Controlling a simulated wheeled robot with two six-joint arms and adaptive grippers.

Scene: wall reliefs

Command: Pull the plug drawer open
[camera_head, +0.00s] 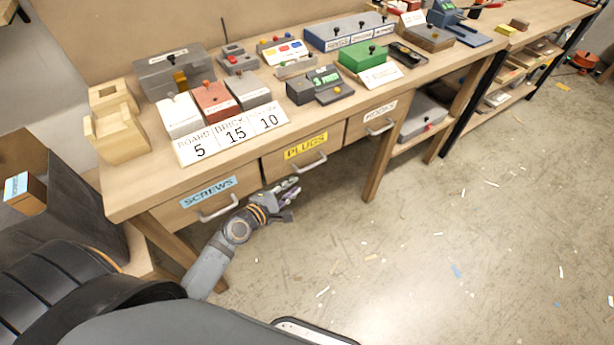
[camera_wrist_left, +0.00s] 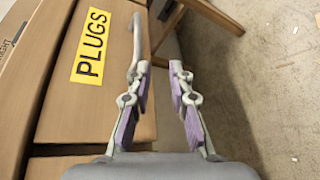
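The plug drawer (camera_head: 277,166), with a yellow PLUGS label (camera_head: 306,146), is shut in the middle of the workbench front. Its metal bar handle (camera_head: 310,165) is below the label. My left gripper (camera_head: 293,190) is just below and in front of this drawer, empty. In the left wrist view the gripper (camera_wrist_left: 160,66) is open, with a gap between its fingers. There the drawer handle (camera_wrist_left: 137,42) shows by the left fingertip, not between the fingers; whether they touch I cannot tell. My right gripper is not in view.
The SCREWS drawer (camera_head: 180,213) is on the left and the HOOKS drawer (camera_head: 364,122) on the right, both shut. Boxes and number cards (camera_head: 232,135) stand on the bench top (camera_head: 150,180). A bench leg (camera_head: 385,170) stands right of the gripper. The floor (camera_head: 430,260) in front is mostly clear.

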